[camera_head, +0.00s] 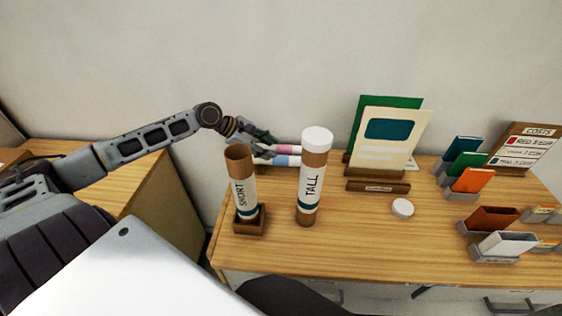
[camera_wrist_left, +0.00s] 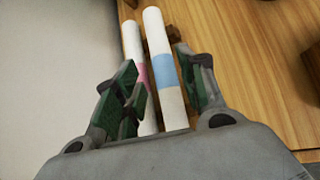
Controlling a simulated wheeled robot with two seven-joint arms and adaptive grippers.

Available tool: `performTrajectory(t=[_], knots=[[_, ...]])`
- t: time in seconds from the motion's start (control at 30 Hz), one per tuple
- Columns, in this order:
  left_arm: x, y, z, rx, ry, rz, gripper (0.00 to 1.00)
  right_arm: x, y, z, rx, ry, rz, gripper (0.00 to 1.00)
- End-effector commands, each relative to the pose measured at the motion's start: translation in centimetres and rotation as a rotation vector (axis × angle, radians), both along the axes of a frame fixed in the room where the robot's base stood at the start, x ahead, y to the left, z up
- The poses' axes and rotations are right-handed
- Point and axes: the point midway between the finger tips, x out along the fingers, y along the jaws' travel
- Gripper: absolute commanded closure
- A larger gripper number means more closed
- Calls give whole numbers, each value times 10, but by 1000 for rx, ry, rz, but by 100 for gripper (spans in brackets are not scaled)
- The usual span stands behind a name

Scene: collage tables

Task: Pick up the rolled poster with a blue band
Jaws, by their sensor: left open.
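The rolled poster with a blue band (camera_wrist_left: 166,98) is a white roll lying between the open fingers of my left gripper (camera_wrist_left: 157,62). A second white roll with a pink band (camera_wrist_left: 132,42) lies beside it, on the left in the wrist view, also partly within the finger span. In the head view my left gripper (camera_head: 265,145) is at the left ends of both rolls, behind the tubes. The blue-banded roll (camera_head: 284,160) lies in front of the pink-banded roll (camera_head: 288,149). Their right ends are hidden by the tall tube. My right gripper is not seen.
An open tube marked SHORT (camera_head: 243,190) stands in a wooden holder (camera_head: 249,226). A capped tube marked TALL (camera_head: 311,185) stands close to the rolls. A white lid (camera_head: 403,207), upright cards (camera_head: 390,138) and small coloured books (camera_head: 473,181) are to the right.

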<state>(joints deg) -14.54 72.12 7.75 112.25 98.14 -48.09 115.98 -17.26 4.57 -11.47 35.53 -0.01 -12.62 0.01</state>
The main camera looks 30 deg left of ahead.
Motion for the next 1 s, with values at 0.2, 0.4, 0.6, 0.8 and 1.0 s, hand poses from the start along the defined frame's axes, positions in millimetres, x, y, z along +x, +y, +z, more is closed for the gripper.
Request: performTrajectory(t=[0.2, 0.4, 0.6, 0.8, 1.0], knots=[[5, -4, -5, 1, -3, 0, 59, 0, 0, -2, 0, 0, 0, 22], [8, -8, -10, 1, -1, -1, 59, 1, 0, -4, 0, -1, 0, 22], [12, -12, -15, -1, -2, 1, 59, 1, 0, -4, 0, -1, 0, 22], [17, -16, -21, 0, -1, 2, 59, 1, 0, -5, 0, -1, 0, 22], [21, -21, -26, 0, -2, 0, 59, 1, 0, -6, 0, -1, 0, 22]])
